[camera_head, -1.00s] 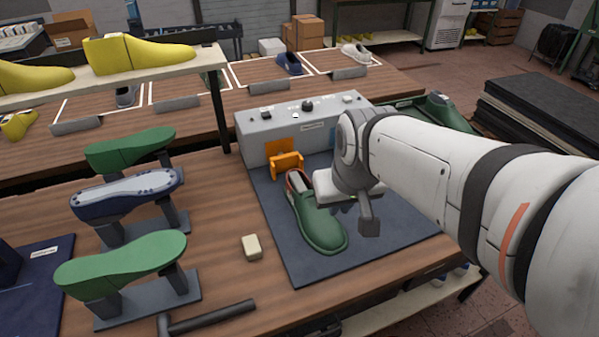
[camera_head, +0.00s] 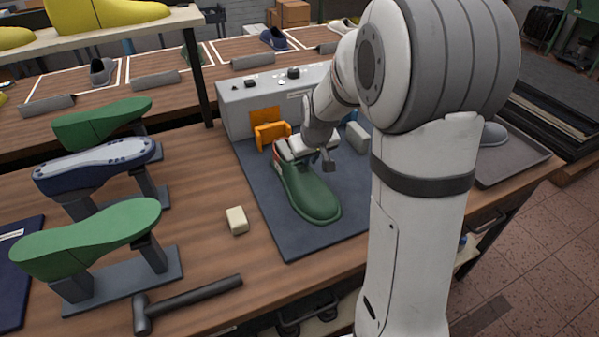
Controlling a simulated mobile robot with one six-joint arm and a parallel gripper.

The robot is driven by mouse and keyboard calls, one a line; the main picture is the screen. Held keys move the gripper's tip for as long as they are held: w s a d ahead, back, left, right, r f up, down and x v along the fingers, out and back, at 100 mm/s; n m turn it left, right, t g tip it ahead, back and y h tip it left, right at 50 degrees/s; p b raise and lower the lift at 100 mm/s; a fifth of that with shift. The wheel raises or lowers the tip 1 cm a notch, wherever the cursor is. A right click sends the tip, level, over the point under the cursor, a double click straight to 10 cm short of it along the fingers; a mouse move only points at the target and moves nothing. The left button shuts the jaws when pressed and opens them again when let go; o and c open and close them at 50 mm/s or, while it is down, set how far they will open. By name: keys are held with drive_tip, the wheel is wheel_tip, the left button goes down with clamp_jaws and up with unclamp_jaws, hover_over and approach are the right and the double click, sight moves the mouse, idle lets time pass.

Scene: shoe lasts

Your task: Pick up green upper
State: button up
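A green upper, shaped like a low shoe (camera_head: 308,195), lies on the dark blue mat (camera_head: 285,238) with its toe toward the camera and its open heel end toward the grey machine. My gripper (camera_head: 316,158) is at the opening and heel end of this upper, close above or beside it. One dark finger shows on the right side of the upper. The other finger is hidden, so I cannot tell whether the gripper is open or touches the upper. Green lasts (camera_head: 88,238) and a blue upper with a pale sole (camera_head: 95,168) stand on holders at left.
A grey control box (camera_head: 250,100) with an orange bracket (camera_head: 270,134) stands behind the mat. A beige block (camera_head: 237,220) and a hammer (camera_head: 190,300) lie on the wooden table. A grey tray (camera_head: 520,165) is at right, partly behind my arm.

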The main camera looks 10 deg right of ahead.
drive_tip(key=x, duration=0.5)
drive_tip(key=shift+w+a+f+p, duration=0.15)
drive_tip(key=shift+w+f+p, duration=0.05)
drive_tip(key=shift+w+p, duration=0.15)
drive_tip(key=shift+c, duration=0.2)
clamp_jaws()
drive_tip(key=shift+r, duration=0.1)
